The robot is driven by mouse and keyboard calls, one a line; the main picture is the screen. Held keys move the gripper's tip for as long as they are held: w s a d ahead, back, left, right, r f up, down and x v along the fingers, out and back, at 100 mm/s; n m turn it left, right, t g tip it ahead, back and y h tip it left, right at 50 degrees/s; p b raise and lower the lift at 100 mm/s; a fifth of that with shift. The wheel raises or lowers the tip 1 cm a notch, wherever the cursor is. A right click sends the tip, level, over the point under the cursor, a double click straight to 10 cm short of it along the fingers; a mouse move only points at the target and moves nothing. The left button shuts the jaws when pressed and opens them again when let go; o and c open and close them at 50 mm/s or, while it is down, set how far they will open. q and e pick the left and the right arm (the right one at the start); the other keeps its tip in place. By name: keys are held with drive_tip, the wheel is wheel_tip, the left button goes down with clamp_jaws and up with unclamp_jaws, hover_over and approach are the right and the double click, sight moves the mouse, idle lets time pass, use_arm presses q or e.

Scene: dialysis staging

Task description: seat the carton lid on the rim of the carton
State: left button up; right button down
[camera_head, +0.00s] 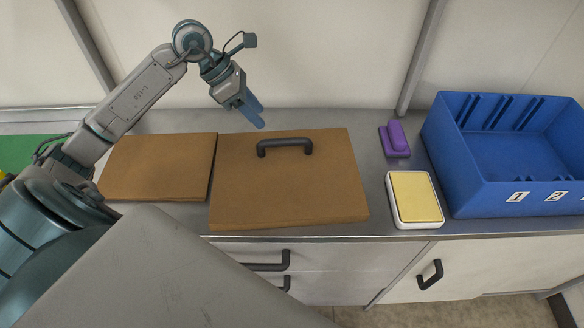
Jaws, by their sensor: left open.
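A brown carton lid (285,190) with a dark arched handle (285,146) near its back edge lies flat in the middle of the counter. A thin brown side shows along its front; I cannot tell how it sits on whatever is under it. A second brown, flat-topped piece (158,167), possibly the carton, lies just left of it, with a narrow dark gap between them. My left gripper (252,112) is open and empty, above the lid's back edge, up and left of the handle and apart from it. My right gripper is out of view.
Right of the lid are a white tray with a yellow pad (415,196), a purple block with a handle (395,139) and a big blue bin (505,185) with number labels. A green surface (25,152) is at far left. The counter's front edge (330,237) runs close below the lid.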

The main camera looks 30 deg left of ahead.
sight(282, 140)
use_arm(q)
drive_tip(key=x, duration=0.6)
drive_tip(key=shift+w+a+f+p, duration=0.1)
drive_tip(key=shift+w+a+p, duration=0.1)
drive_tip(key=shift+w+p, duration=0.2)
drive_tip(key=shift+w+d+f, duration=0.1)
drive_tip(key=shift+f, duration=0.3)
drive_tip(key=shift+d+f+p, duration=0.35)
drive_tip(key=shift+p, duration=0.1)
drive_tip(key=p+x, duration=0.1)
drive_tip(key=x, duration=0.2)
drive_tip(key=shift+d, duration=0.15)
drive_tip(key=shift+w+d+f, duration=0.1)
drive_tip(key=shift+d+f, duration=0.05)
drive_tip(key=shift+f, duration=0.4)
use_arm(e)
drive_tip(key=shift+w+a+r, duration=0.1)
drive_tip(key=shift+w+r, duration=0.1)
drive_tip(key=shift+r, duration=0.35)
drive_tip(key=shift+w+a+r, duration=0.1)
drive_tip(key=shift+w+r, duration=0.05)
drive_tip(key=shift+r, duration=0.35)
use_arm(q)
drive_tip(key=shift+c, duration=0.3)
clamp_jaws()
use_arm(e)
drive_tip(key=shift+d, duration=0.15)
